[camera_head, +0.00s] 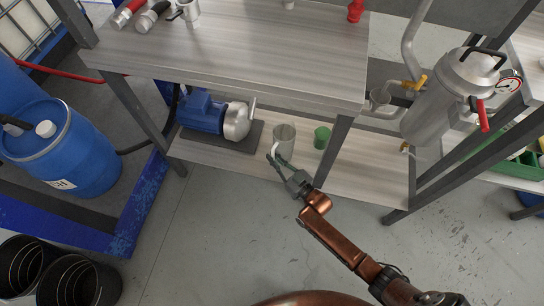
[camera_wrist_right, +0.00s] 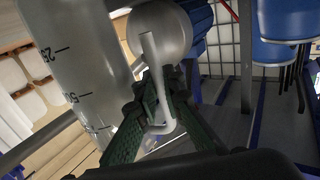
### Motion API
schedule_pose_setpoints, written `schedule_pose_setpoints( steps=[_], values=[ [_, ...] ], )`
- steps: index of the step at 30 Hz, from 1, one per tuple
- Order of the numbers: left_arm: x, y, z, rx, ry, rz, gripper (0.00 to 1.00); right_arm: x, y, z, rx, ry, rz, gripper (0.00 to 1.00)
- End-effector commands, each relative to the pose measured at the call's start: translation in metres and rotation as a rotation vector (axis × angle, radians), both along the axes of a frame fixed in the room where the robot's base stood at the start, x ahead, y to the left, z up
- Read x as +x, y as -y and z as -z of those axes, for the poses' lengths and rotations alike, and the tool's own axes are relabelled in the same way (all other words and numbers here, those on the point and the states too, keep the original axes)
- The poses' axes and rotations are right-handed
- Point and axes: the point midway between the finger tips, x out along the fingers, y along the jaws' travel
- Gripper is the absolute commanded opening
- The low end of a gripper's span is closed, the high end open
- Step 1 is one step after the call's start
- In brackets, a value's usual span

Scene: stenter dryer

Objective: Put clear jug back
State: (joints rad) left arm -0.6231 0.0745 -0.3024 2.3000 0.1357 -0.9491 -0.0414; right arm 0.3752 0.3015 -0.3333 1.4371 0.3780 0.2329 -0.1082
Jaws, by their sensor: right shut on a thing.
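The clear jug (camera_head: 284,140) is upright at the lower shelf (camera_head: 222,161) of the workbench, near its front edge. I cannot tell whether its base touches the shelf. My right gripper (camera_head: 276,163) reaches it from the front and is shut on its handle. In the right wrist view the jug (camera_wrist_right: 75,65) fills the left side, with dark graduation marks. Its pale handle (camera_wrist_right: 152,60) runs down between the green finger pads of my right gripper (camera_wrist_right: 158,112). My left gripper is not in view.
A blue pump (camera_head: 203,114) stands left of the jug on the shelf, and a green cup (camera_head: 322,137) stands close on its right. The worktop (camera_head: 240,50) overhangs behind. A bench leg (camera_head: 335,148) is right of the cup. The floor in front is clear.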

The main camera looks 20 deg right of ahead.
Motion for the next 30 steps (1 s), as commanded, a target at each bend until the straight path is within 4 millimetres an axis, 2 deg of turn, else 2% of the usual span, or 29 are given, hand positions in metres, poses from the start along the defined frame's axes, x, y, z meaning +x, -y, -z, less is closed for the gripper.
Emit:
schedule_pose_setpoints(
  steps=[12,13,20,30],
  values=[
    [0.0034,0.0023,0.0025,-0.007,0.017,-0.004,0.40,0.0004,0.0000,0.0029,-0.001,0.001,0.000,0.00],
    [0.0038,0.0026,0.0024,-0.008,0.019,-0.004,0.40,0.0004,0.0001,0.0029,0.000,0.001,0.000,0.09],
    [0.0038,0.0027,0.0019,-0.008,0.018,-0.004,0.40,0.0003,0.0000,0.0022,0.000,0.001,0.000,0.25],
    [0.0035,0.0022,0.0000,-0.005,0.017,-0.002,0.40,0.0004,0.0001,-0.0012,0.001,0.002,0.000,0.25]
  ],
)
